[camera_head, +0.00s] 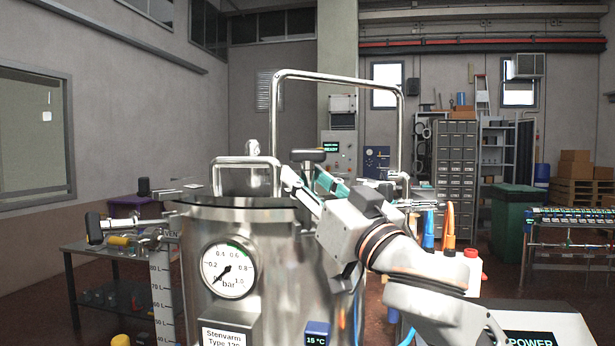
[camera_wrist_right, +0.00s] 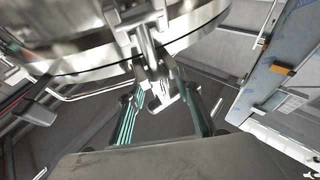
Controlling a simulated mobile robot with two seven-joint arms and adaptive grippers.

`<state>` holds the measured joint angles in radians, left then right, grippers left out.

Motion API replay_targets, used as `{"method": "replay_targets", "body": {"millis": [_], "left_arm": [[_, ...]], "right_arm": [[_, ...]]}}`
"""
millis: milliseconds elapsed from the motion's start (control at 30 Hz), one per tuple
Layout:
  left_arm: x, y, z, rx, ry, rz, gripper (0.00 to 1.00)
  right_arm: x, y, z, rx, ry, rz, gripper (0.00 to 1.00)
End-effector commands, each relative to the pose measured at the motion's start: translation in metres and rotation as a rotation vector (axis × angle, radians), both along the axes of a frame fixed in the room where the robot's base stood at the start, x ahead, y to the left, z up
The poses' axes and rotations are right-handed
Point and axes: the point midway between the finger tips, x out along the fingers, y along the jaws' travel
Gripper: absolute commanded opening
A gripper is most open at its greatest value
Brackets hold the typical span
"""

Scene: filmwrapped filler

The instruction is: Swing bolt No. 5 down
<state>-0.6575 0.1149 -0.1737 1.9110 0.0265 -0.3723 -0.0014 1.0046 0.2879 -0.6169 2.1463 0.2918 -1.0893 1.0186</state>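A steel vessel (camera_head: 262,270) with a round pressure gauge (camera_head: 228,268) stands in front of me. Its rim carries swing bolts with dark knobs; one knob (camera_head: 308,155) stands upright at the rim just above my right gripper (camera_head: 306,181). I cannot read which bolt is No. 5. In the right wrist view, my right gripper (camera_wrist_right: 161,92) has its two teal-padded fingers apart, with a steel bolt part (camera_wrist_right: 150,55) at the rim reaching between their tips. Contact with the pads is not clear. My left gripper is not in view.
Two more knobbed bolts, one knob (camera_head: 95,228) and another (camera_head: 143,187), stick out at the vessel's left. A tall steel handle frame (camera_head: 338,76) rises over the lid. A dark side table (camera_head: 112,285) is at left.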

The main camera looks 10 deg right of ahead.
Motion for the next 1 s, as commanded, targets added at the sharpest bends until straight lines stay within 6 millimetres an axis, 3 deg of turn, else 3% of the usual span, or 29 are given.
{"method": "replay_targets", "body": {"millis": [233,367,400,767,1000], "left_arm": [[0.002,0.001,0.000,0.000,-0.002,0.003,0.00],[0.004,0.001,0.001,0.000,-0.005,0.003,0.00],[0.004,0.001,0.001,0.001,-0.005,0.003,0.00],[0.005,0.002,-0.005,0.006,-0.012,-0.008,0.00],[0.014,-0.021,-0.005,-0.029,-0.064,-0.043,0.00]], "right_arm": [[0.001,0.000,0.000,0.000,0.000,0.000,0.34],[0.001,0.000,0.000,0.000,0.000,0.000,0.03],[0.001,0.000,0.000,0.000,0.000,0.000,0.00],[-0.003,0.000,-0.003,0.012,-0.036,0.001,0.00],[-0.014,-0.003,-0.009,0.044,-0.167,0.001,0.00]]}}
